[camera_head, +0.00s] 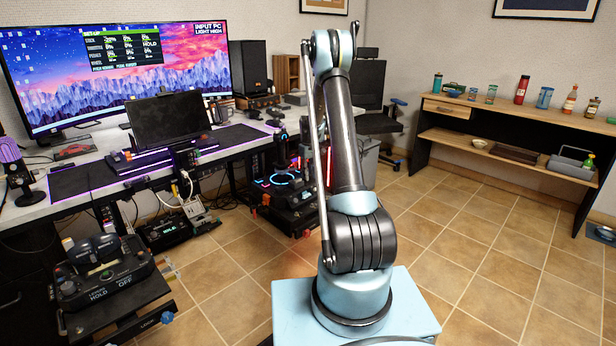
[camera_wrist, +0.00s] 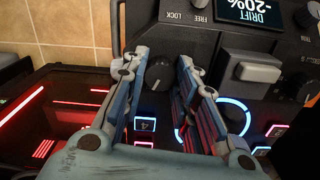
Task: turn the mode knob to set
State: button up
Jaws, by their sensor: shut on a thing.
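In the wrist view, a dark round knob (camera_wrist: 158,75) with a pale pointer mark sits on a black control panel (camera_wrist: 172,42). My gripper (camera_wrist: 163,66) has one finger on each side of this knob and is shut on it. I can read no mode or set label beside it, and the fingers cover part of the panel around it. In the head view, a control console (camera_head: 290,197) with a glowing blue ring stands behind my arm. My gripper cannot be made out there.
Beside the held knob are a small screen reading DRIFT -20% (camera_wrist: 250,12), a grey block (camera_wrist: 246,65), another knob (camera_wrist: 300,87) and blue lit rings (camera_wrist: 235,117). A desk with a wide monitor (camera_head: 120,70) stands left. Tiled floor (camera_head: 470,240) is open at right.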

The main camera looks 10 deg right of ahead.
aim_at(309, 175)
jog(key=m, duration=0.3)
jog(key=shift+m, duration=2.1)
jog(key=o, duration=1)
jog(key=shift+o, duration=0.2)
notch_tip(309, 175, up, 12)
